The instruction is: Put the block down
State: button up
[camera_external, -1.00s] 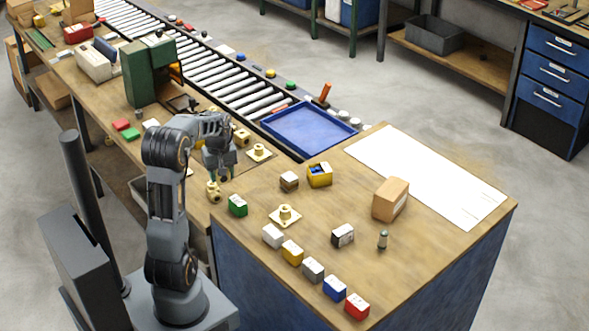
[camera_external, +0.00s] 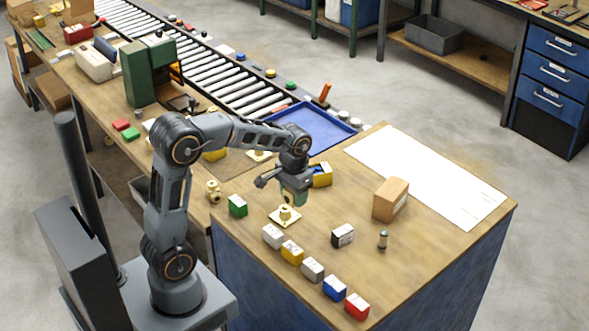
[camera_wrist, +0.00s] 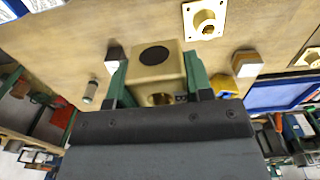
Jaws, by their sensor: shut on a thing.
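My gripper (camera_external: 293,199) hangs over the near workbench, just above and behind a brass flange on a square plate (camera_external: 285,215). In the wrist view its green fingers (camera_wrist: 158,85) are shut on a tan, brass-coloured block (camera_wrist: 152,58). The block has a black disc on one face and a round hole near its lower end. In the external view the held block is mostly hidden by the gripper, and I cannot tell its exact height above the table. The flange also shows in the wrist view (camera_wrist: 206,18), apart from the block.
A row of small coloured blocks (camera_external: 312,268) lies in front. A black-and-white block (camera_external: 343,235), a small cylinder (camera_external: 383,239), a cardboard box (camera_external: 390,199) and a green block (camera_external: 237,205) stand around. A yellow bin (camera_external: 322,174) is close behind my gripper. The bench's right front is clear.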

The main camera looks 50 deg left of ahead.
jog(key=w+f+p, duration=0.2)
jog(key=w+f, duration=0.1)
jog(key=w, duration=0.5)
jog(key=p, duration=0.1)
send_over(331, 216)
jog(key=s, duration=0.1)
notch_tip(331, 216, down, 5)
jog(key=shift+s+a+f, duration=0.1)
jog(key=shift+w+f+p, duration=0.45)
jog(key=shift+w+f, duration=0.2)
jog(key=shift+f, duration=1.7)
jog(key=shift+f, duration=0.1)
jog(key=shift+f, duration=0.15)
jog(key=o, duration=1.3)
